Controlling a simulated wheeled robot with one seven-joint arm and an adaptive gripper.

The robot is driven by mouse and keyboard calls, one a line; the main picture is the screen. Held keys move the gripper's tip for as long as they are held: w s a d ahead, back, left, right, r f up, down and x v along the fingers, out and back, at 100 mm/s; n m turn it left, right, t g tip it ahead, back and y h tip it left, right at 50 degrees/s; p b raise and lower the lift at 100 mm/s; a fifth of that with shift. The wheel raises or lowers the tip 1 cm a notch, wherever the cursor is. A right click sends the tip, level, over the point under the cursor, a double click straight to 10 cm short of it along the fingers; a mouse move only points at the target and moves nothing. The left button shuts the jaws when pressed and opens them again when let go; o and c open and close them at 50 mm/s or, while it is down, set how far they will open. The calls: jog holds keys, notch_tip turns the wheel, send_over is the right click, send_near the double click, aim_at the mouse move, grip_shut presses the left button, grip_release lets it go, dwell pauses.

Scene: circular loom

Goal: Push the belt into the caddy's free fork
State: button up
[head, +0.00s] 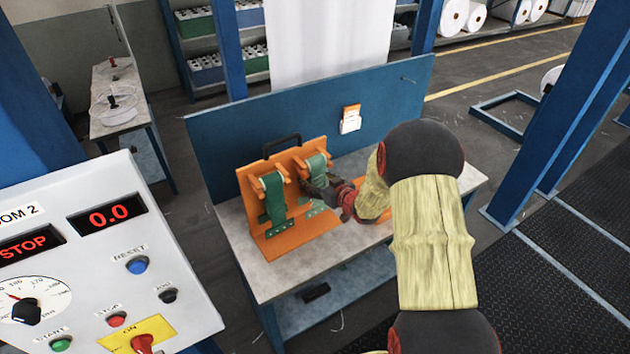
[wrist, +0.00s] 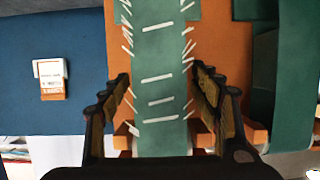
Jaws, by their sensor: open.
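The orange caddy (head: 290,240) stands on the table with two forks on its upright plate. One green belt (head: 273,203) hangs at the left fork (head: 257,183). Another green belt (head: 316,164) is at the right fork (head: 301,170); I cannot tell how deep it sits. My gripper (head: 311,185) is in front of the right belt. In the wrist view this belt (wrist: 160,65), with white stitches and frayed edges, runs between the fingers of my open gripper (wrist: 162,85), with space on both sides. Orange fork parts (wrist: 205,140) show behind the fingers. The belt's lower end is partly hidden.
A blue panel (head: 225,135) stands behind the caddy, with an orange-and-white card holder (head: 350,119) on it. The table (head: 270,285) has bare room in front of the caddy. A control console (head: 90,250) stands at the left, and a blue post (head: 560,120) at the right.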

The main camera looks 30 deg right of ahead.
jog(key=shift+s, duration=0.15)
jog(key=v, duration=1.1)
jog(key=shift+s, duration=0.35)
jog(key=shift+r, duration=0.15)
